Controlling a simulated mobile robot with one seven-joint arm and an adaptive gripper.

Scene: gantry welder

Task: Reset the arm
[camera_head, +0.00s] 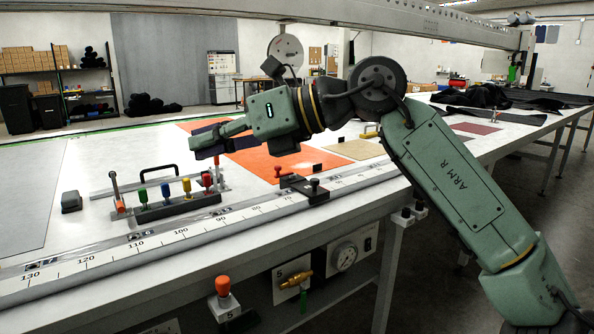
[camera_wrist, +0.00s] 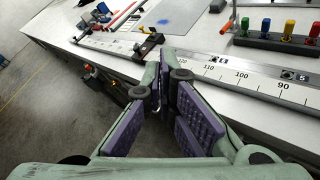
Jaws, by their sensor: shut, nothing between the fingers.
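My arm (camera_head: 455,175) reaches up from the lower right in the head view, bends at a high elbow and extends left over the long work table (camera_head: 110,268). My gripper (camera_head: 203,143) is at its left end, above the table and behind a rack of coloured knobs (camera_head: 180,197). In the wrist view my gripper (camera_wrist: 166,75) has its purple-padded fingers converging at the tips, shut with nothing visible between them. Beyond the tips are the table's front edge and ruler rail (camera_wrist: 245,75).
A black clamp (camera_head: 308,188) sits on the ruler rail. An orange sheet (camera_head: 265,160) lies flat on the table. A black arched handle (camera_head: 158,172) stands near the rack. A gauge and valve panel (camera_head: 325,262) is below the front edge. A gantry beam (camera_head: 400,22) spans overhead.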

